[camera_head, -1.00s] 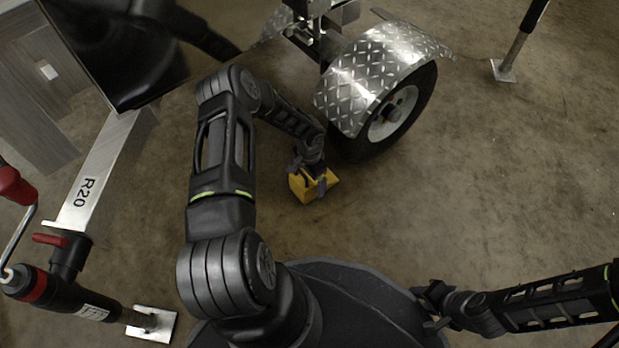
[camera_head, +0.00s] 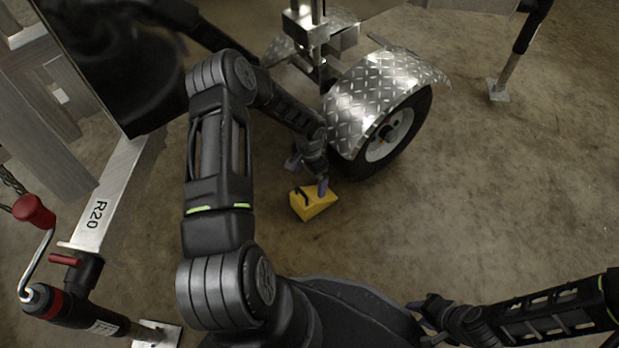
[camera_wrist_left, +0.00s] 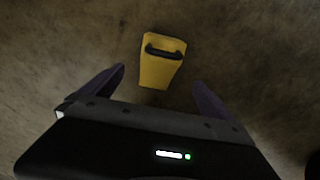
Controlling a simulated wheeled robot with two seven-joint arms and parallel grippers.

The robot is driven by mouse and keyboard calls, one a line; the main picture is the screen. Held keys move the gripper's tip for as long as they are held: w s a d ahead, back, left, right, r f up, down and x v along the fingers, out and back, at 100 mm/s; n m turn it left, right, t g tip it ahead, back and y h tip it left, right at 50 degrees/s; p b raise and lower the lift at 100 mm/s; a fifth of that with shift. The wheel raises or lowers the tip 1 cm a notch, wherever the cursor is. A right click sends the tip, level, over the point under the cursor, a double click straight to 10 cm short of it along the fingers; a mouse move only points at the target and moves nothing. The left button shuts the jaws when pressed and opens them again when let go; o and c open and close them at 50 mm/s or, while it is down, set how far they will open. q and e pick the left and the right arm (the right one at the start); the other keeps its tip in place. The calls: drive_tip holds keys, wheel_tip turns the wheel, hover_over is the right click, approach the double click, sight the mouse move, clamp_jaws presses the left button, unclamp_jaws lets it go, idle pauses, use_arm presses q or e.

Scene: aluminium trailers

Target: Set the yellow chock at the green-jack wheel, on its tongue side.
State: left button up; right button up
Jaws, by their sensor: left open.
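The yellow chock (camera_head: 313,204) lies on the floor just below the near end of the tyre (camera_head: 405,140) in the head view. A small strip of floor seems to separate them. It also shows with its black handle in the left wrist view (camera_wrist_left: 161,68). My left gripper (camera_head: 307,175) is open just above the chock; in the wrist view its purple fingers (camera_wrist_left: 159,80) stand apart on either side, clear of it. My right gripper (camera_head: 428,322) is far to the right near my base; its jaw gap is unclear. No green jack can be made out.
A diamond-plate fender (camera_head: 365,90) covers the wheel. A red-handled jack (camera_head: 75,308) and a beam marked R20 (camera_head: 105,200) stand at left. Another jack leg (camera_head: 510,72) stands at upper right. The concrete floor at right is clear.

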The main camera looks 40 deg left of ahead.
idle(0.5)
use_arm(q)
drive_tip(key=s+d+n+h, duration=0.15)
drive_tip(key=s+d, duration=0.25)
drive_tip(key=d, duration=0.8)
drive_tip(key=s+d+n+h, duration=0.1)
drive_tip(key=s+d+h, duration=0.25)
drive_tip(key=d, duration=0.85)
drive_tip(key=s+d+r+n+t+y, duration=0.1)
drive_tip(key=s+d+r+n, duration=0.1)
drive_tip(key=s, duration=0.8)
drive_tip(key=shift+s+d+r+n+t, duration=0.15)
drive_tip(key=shift+d+r+n+t, duration=0.2)
drive_tip(key=shift+d+n, duration=0.45)
drive_tip(key=shift+d, duration=0.1)
